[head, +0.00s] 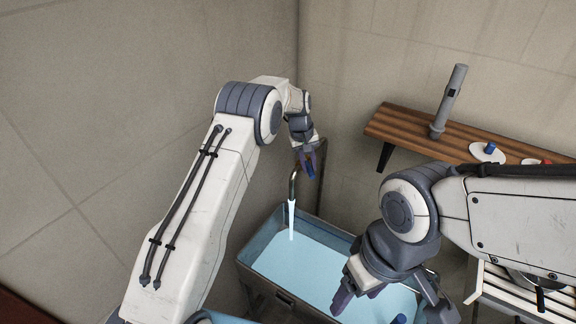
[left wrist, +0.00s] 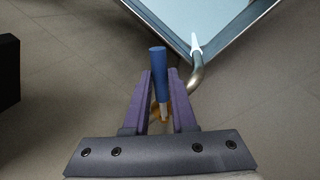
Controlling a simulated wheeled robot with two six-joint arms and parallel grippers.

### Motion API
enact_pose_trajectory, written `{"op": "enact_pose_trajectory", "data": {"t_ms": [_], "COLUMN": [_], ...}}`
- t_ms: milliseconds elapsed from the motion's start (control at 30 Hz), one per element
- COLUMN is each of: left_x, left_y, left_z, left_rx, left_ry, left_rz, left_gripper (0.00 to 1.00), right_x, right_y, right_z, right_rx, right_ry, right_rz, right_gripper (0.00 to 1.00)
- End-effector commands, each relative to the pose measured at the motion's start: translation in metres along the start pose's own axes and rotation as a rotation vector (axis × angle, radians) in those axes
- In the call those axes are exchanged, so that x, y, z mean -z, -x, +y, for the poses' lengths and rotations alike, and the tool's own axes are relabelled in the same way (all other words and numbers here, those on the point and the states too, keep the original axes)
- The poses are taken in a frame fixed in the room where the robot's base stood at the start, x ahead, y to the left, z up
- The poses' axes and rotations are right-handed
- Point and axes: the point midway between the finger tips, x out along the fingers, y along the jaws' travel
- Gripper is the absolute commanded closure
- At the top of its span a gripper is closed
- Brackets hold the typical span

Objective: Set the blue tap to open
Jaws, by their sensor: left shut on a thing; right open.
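The blue tap handle (left wrist: 158,72) stands between the purple fingers of my left gripper (left wrist: 160,95) in the left wrist view. That gripper is shut on it. In the head view my left gripper (head: 309,165) is at the tap above the tank's back corner and largely hides the handle. The curved metal spout (head: 293,184) points down, and a pale stream of water (head: 291,220) runs from it into the tank (head: 262,232). The spout also shows in the left wrist view (left wrist: 195,72). My right gripper (head: 392,303) is open over the tank's front right part.
A wooden shelf (head: 400,122) on the back wall holds a grey cylindrical tool (head: 448,100) and a white disc with a blue knob (head: 489,152). A slatted white rack (head: 499,299) stands right of the tank. The tank holds light blue liquid.

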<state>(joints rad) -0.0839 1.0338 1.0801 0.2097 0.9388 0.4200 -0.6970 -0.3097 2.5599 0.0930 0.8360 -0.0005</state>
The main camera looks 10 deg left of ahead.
Motion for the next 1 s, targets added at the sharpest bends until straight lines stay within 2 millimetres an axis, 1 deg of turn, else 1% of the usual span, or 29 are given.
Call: {"op": "enact_pose_trajectory", "data": {"t_ms": [33, 167, 500, 700, 1000], "left_x": [0.001, 0.001, 0.009, 0.014, 0.018], "left_y": [-0.001, 0.001, 0.006, 0.007, 0.009], "left_z": [0.002, -0.001, -0.02, -0.028, -0.033], "left_rx": [-0.004, -0.003, -0.002, -0.001, -0.001], "left_ry": [-0.048, -0.175, -0.461, -0.578, -0.667], "left_rz": [-0.001, -0.026, -0.084, -0.107, -0.124], "left_gripper": [1.0, 1.0, 1.0, 1.0, 1.0], "right_x": [0.0, -0.001, -0.001, -0.001, -0.001], "right_y": [-0.004, -0.008, -0.011, -0.01, -0.009], "right_z": [0.0, 0.001, 0.001, 0.001, 0.001], "right_rx": [0.0, 0.0, 0.0, 0.0, 0.0], "right_ry": [-0.001, -0.001, -0.002, -0.002, -0.001], "right_rz": [0.0, 0.0, 0.0, 0.0, 0.0], "right_gripper": [0.29, 0.29, 0.29, 0.29, 0.29]}}
